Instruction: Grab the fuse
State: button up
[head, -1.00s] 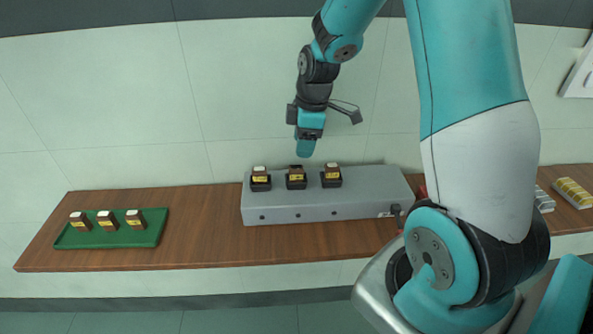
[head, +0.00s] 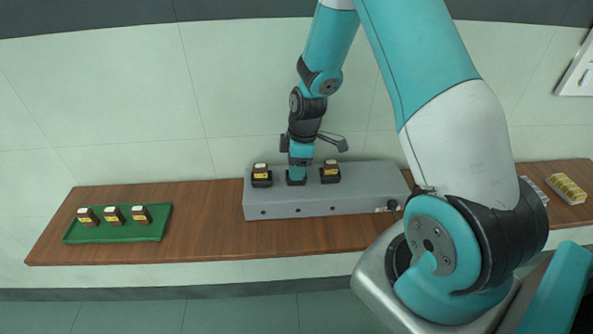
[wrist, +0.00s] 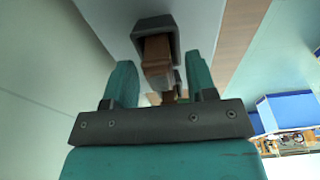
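Three brown fuses with yellow labels sit in black holders on the grey box. The left fuse (head: 261,173) and right fuse (head: 331,170) show in the head view. My gripper (head: 296,176) is down at the middle holder (head: 296,183) and hides the fuse there. In the wrist view my gripper (wrist: 161,82) has its two teal fingers apart. A brown fuse (wrist: 157,57) in a dark holder shows between the fingers in the picture. I cannot tell whether either finger touches it. Parts of other brown shapes behind it are mostly covered.
The grey box (head: 320,208) stands on a wooden bench (head: 215,225). A green tray (head: 115,236) at the left holds three more fuses. Yellow-topped items (head: 567,188) lie at the far right. Bare wood separates the tray and the box.

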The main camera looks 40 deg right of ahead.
grip_shut()
